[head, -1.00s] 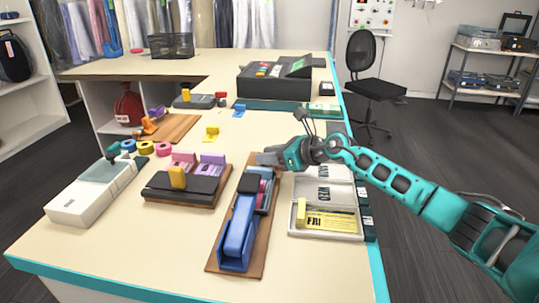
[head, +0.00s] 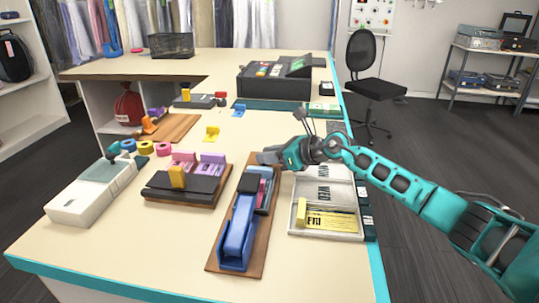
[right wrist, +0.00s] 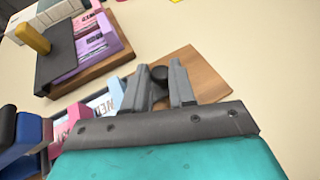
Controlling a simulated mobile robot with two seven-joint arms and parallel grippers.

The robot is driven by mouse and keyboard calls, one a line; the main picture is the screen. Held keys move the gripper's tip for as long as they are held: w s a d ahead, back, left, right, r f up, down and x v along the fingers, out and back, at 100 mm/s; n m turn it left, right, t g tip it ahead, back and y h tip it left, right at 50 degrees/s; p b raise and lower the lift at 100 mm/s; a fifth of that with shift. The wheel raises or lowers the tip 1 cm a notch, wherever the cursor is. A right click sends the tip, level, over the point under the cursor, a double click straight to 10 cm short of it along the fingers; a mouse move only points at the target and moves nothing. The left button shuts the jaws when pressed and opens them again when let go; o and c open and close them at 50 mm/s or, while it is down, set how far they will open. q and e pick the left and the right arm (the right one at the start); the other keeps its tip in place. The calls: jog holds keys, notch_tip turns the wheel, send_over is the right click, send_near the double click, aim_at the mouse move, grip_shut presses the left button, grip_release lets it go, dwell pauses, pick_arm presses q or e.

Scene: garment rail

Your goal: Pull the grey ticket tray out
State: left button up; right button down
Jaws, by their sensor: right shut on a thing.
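The grey ticket tray (head: 269,197) sits on a brown wooden board (head: 225,264), behind a blue stapler-like device (head: 238,232). Pink and light blue tickets lie in it. My right gripper (head: 262,157) is at the far end of the tray. The tray shows to the left of the fingers there, partly hidden behind the gripper body. Whether the knob joins the tray is hidden. My left gripper is not in view.
A black holder (head: 180,189) with pink and purple tickets stands to the left. A white compartment box (head: 296,232) with a yellow ticket stands close on the right, by the counter's teal edge.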

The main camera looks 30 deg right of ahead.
jog(key=shift+w+d+f+b, duration=0.1)
jog(key=shift+w+d+b, duration=0.15)
jog(key=shift+b, duration=0.15)
jog(key=w+d+b, duration=0.1)
jog(key=b, duration=0.1)
jog(key=w+d+b, duration=0.1)
jog(key=w+b, duration=0.1)
jog(key=shift+f, duration=0.2)
jog(key=shift+w+d+r+b, duration=0.1)
jog(key=shift+w+d+b, duration=0.6)
jog(key=shift+w+b, duration=0.15)
jog(key=shift+w+d+r+b, duration=0.15)
jog(key=shift+w+d+b, duration=0.1)
jog(key=shift+d+b, duration=0.1)
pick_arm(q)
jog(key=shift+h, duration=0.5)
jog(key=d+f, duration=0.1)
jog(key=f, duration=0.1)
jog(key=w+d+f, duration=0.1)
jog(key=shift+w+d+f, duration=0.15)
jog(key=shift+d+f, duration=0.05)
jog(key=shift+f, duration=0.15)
pick_arm(e)
jog(key=shift+r, duration=0.2)
jog(key=c, duration=1.3)
grip_release()
jog(key=shift+w, duration=0.1)
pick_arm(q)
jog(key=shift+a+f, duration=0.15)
